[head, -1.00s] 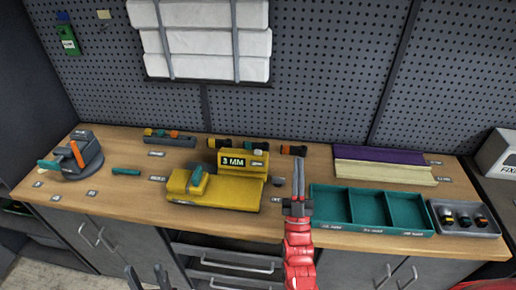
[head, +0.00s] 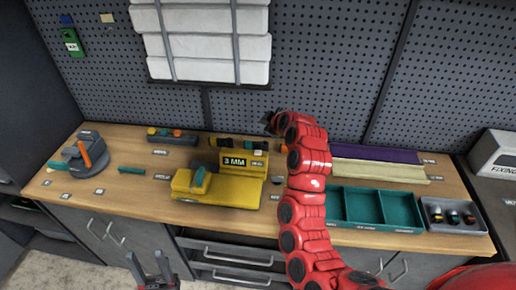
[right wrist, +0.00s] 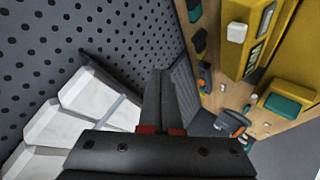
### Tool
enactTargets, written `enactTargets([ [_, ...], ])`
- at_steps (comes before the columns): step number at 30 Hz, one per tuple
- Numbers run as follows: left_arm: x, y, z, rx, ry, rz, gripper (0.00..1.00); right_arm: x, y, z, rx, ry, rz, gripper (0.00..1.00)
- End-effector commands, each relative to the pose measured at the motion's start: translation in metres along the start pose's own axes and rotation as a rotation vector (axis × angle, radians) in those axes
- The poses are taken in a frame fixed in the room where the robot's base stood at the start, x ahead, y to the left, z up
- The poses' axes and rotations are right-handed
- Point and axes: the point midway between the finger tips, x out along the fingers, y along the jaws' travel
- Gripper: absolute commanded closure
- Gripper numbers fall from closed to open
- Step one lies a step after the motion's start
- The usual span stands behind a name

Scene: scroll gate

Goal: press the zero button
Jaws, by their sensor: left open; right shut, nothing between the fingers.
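The yellow machine (head: 222,190) stands on the workbench, with a display reading "3 MM" (head: 234,162) on its raised rear block. A small pale button (head: 258,153) sits on top of that block, right of the display. It also shows in the right wrist view as a white button (right wrist: 237,32); no label is legible on it. My right gripper (head: 268,120) is behind and above the block near the pegboard, apart from the button. Its fingers (right wrist: 160,82) are shut and empty. My left gripper (head: 150,270) is open and empty, low in front of the bench.
A grey round device (head: 85,160) stands at the left. White bundles (head: 208,45) hang on the pegboard close to my right gripper.

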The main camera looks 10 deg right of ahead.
Motion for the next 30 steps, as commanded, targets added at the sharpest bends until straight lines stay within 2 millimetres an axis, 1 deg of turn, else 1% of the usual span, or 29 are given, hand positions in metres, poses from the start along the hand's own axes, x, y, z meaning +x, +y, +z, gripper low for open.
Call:
enactTargets([
  [1,0.004,0.0,-0.001,0.0,0.0,0.0,0.5,-0.009,0.0,-0.008,-0.036,-0.009,-0.047,1.0],
  [3,0.006,0.0,-0.001,0.0,0.0,0.0,0.5,-0.017,-0.007,-0.012,-0.08,-0.025,-0.115,1.0],
  [6,0.008,0.0,-0.001,0.0,0.0,0.0,0.5,-0.027,-0.013,-0.017,-0.127,-0.036,-0.181,1.0],
  [9,0.009,0.0,-0.002,0.0,0.0,0.0,0.5,-0.032,-0.018,-0.019,-0.152,-0.043,-0.216,1.0],
  [23,0.009,0.0,-0.002,0.0,0.0,0.0,0.5,-0.032,-0.02,-0.017,-0.157,-0.046,-0.228,1.0],
  [30,0.011,-0.001,-0.002,0.0,0.0,0.0,0.5,-0.024,-0.028,-0.008,-0.155,-0.046,-0.227,1.0],
])
